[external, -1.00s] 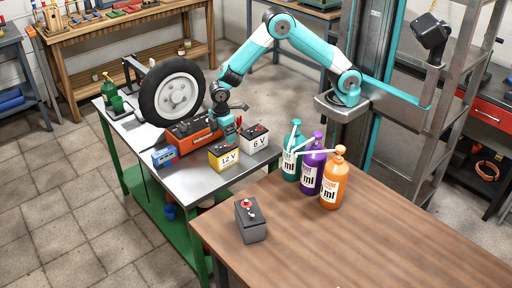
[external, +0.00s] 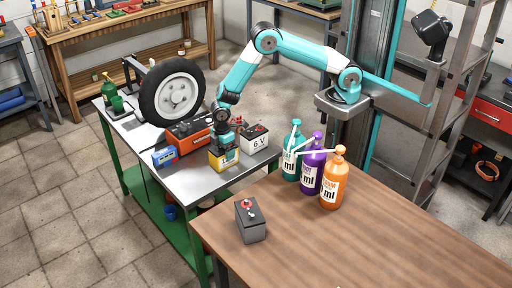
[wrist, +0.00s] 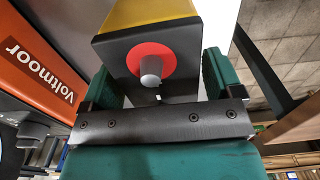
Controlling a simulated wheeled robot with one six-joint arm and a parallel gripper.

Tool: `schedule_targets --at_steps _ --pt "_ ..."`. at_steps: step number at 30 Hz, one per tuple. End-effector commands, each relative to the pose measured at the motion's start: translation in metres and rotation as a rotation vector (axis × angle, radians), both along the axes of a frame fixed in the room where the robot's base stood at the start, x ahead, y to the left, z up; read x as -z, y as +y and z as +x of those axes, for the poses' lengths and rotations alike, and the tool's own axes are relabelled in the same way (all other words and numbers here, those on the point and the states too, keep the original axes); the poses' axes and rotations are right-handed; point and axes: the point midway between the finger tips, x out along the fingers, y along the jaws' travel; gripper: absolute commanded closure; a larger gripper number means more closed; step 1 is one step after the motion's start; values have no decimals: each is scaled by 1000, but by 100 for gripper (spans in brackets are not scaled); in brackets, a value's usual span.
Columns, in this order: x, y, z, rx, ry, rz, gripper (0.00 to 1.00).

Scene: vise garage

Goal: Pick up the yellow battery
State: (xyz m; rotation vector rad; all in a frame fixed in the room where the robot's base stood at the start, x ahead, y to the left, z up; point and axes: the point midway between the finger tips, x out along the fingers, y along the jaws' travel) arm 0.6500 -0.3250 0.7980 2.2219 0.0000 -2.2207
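The yellow battery (external: 224,161) stands on the metal-topped bench, partly covered by my gripper (external: 222,148), which is lowered over it from above. In the wrist view the yellow battery (wrist: 146,14) shows its black top and a round grey terminal with a red ring. My gripper's (wrist: 163,88) two green fingers are far apart, one on each side of the battery. No clear gap shows between the fingers and its sides. I cannot tell whether they touch it.
An orange battery (external: 188,135) is close on the left, also in the wrist view (wrist: 35,65). A white 6 V battery (external: 256,138) stands close on the right. A blue device (external: 166,157), a wheel (external: 172,93) and bottles (external: 311,165) are nearby. A grey battery (external: 250,222) sits on the wooden table (external: 370,235).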

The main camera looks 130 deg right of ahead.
Motion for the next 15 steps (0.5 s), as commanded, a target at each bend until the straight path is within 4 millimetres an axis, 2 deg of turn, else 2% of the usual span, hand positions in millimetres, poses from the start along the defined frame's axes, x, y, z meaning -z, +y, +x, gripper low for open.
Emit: schedule_targets --at_steps 1,9,10,15 --pt "0 0 0 0 0 0 26" --pt "0 0 0 0 0 0 88" --pt "-2 0 1 0 -2 -1 92" --pt "-2 0 1 0 -2 -1 92"
